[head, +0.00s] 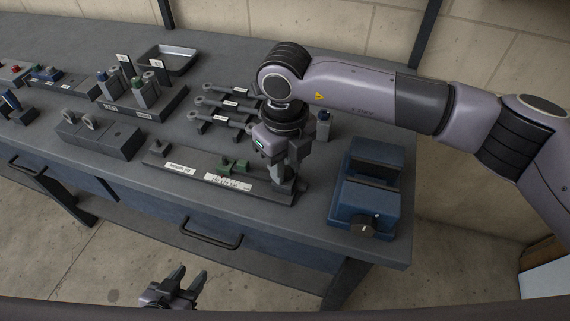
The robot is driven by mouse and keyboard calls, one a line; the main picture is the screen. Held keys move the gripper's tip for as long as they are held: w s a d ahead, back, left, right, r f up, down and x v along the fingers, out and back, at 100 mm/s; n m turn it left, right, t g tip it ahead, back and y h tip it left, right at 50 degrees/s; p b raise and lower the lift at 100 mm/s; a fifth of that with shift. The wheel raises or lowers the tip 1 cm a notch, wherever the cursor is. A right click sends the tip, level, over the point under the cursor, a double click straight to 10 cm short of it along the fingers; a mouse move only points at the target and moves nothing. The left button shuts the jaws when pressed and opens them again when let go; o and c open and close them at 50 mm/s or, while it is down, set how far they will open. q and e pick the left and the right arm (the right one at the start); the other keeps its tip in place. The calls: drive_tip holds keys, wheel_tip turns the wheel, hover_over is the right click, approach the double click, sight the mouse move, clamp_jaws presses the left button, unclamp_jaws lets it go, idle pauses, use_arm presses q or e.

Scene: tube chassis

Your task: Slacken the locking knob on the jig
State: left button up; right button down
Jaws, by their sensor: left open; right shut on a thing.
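The jig (205,182) is a long dark plate with white labels, lying near the bench's front edge. It carries a small post (158,148) at its left end and a green part (235,166) near its middle. My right gripper (284,184) points down at the jig's right end and is shut on what seems to be the locking knob. The fingers hide the knob, so its shape and turn cannot be seen. My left gripper (175,280) is open and empty, low in front of the bench and away from the jig.
A blue vise-like block (366,190) stands close to the right of the jig. Several labelled rods (222,104) lie behind it. A dark block with rings (98,138), a rack (140,106) and a metal tray (168,57) stand left and behind. Drawer handles (210,236) project from the bench front.

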drive_tip(key=n+b, duration=0.5)
drive_tip(key=shift+f, duration=0.3)
drive_tip(key=n+b, duration=0.2)
drive_tip(key=shift+n, duration=0.3)
drive_tip(key=n+b, duration=0.2)
drive_tip(key=shift+r+n, duration=0.1)
drive_tip(key=shift+n, duration=0.3)
drive_tip(key=shift+n+b, duration=0.55)
drive_tip(key=shift+n, duration=0.25)
drive_tip(key=n+b, duration=0.1)
drive_tip(key=n, duration=0.2)
drive_tip(key=shift+r+n, duration=0.1)
drive_tip(key=shift+n, duration=0.2)
drive_tip(key=shift+n+b, duration=0.4)
drive_tip(key=shift+n, duration=1.1)
